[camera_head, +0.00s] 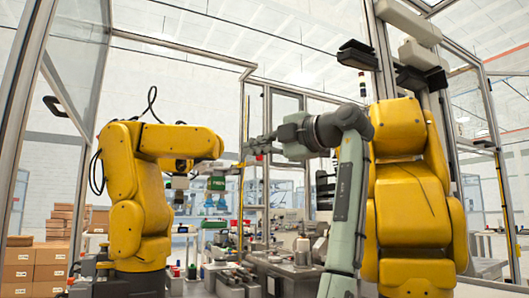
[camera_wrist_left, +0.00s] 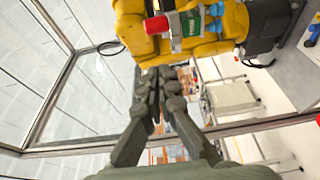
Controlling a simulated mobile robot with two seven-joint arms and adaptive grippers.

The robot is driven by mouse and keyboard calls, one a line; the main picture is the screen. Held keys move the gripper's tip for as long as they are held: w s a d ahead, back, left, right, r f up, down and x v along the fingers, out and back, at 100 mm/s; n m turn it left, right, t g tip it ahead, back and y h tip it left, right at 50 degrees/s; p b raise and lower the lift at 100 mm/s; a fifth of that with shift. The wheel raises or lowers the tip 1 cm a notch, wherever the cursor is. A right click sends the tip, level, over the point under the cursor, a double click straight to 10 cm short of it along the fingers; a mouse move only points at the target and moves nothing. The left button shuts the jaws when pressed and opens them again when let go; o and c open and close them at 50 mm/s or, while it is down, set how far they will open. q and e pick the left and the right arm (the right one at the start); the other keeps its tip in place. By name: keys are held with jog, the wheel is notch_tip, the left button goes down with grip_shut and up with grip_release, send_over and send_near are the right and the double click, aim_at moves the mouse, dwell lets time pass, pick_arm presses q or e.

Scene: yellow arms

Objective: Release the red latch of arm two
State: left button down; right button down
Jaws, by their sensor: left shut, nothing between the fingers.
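In the left wrist view a red cylindrical latch (camera_wrist_left: 157,25) sticks out beside a green labelled block (camera_wrist_left: 191,22) on the tool end of a yellow arm (camera_wrist_left: 233,22). My left gripper (camera_wrist_left: 158,76) is shut and empty, its fingertips below the latch in the picture and apart from it. In the head view my left gripper (camera_head: 250,148) points left, near the tool end of the left yellow arm (camera_head: 140,200). A green block (camera_head: 216,183) hangs at that arm's wrist. A small red spot (camera_head: 259,157) shows by my gripper; I cannot tell whether it is the latch. My right gripper is not in view.
A second yellow arm (camera_head: 410,200) stands at the right, partly behind my own arm. A workbench with fixtures (camera_head: 285,268) lies low between them. Cardboard boxes (camera_head: 35,265) are stacked at the left. Glass panels with metal posts (camera_head: 20,100) surround the cell.

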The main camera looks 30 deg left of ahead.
pick_arm(q)
jog(key=w+d, duration=0.3)
jog(key=d, duration=0.6)
jog(key=shift+p, duration=0.3)
jog(key=shift+w, duration=0.1)
